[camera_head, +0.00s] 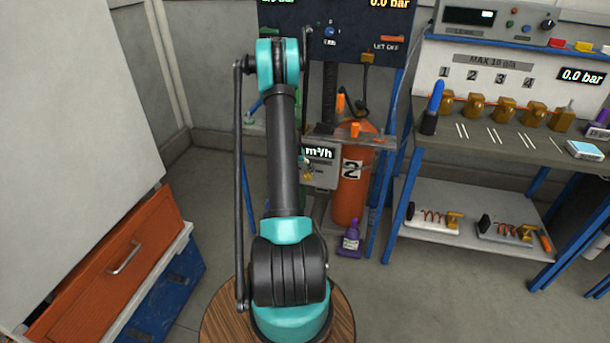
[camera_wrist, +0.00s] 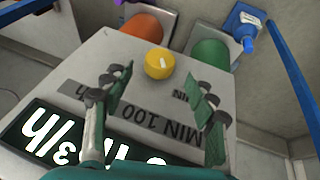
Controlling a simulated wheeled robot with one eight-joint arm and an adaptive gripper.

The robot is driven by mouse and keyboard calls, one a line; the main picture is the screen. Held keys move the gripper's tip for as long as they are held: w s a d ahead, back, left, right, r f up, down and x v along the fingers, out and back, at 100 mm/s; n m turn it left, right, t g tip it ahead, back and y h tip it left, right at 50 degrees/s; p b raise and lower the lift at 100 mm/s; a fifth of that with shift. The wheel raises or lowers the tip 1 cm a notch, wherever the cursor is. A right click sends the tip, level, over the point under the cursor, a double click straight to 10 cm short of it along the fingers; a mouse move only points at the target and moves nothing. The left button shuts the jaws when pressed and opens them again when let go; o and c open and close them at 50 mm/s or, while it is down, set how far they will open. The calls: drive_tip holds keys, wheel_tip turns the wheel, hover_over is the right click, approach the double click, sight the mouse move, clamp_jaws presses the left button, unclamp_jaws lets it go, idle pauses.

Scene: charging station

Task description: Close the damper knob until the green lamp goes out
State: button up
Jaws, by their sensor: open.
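A round yellow knob (camera_wrist: 159,63) with a white mark sits on a grey box (camera_wrist: 150,86) in the wrist view. The box face reads "MIN 100", upside down, beside a dark display (camera_wrist: 55,140) with green-white characters. My gripper (camera_wrist: 162,82) is open and empty, its two fingers spread either side of the knob's line and apart from it. In the head view the grey box (camera_head: 320,176) shows partly behind my arm, with its "m³/h" display (camera_head: 318,153); the gripper is hidden there. I cannot pick out a lit green lamp in either view.
A green cylinder (camera_wrist: 210,54) and an orange one (camera_wrist: 147,27) stand beyond the box. In the head view, an orange tank (camera_head: 351,200) and purple bottle (camera_head: 350,240) stand beside it. A workbench (camera_head: 460,150) is right, an orange drawer (camera_head: 120,270) left.

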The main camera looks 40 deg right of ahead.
drive_tip(key=v, duration=0.7)
drive_tip(key=shift+a+r, duration=0.15)
drive_tip(key=shift+r, duration=0.2)
drive_tip(key=s+a+r+n+t+y, duration=0.1)
drive_tip(key=s+a+r+n, duration=0.2)
drive_tip(key=a, duration=0.4)
drive_tip(key=s+a+r, duration=0.3)
drive_tip(key=a+r, duration=0.3)
drive_tip(key=a, duration=0.2)
drive_tip(key=s+a+r+n+t+y, duration=0.1)
drive_tip(key=s+a+r+n, duration=0.2)
drive_tip(key=a, duration=0.4)
drive_tip(key=s+a+n+t+y, duration=0.1)
drive_tip(key=s+a+n+y, duration=0.2)
drive_tip(key=s+a, duration=1.3)
drive_tip(key=s, duration=0.3)
drive_tip(key=shift+r, duration=0.4)
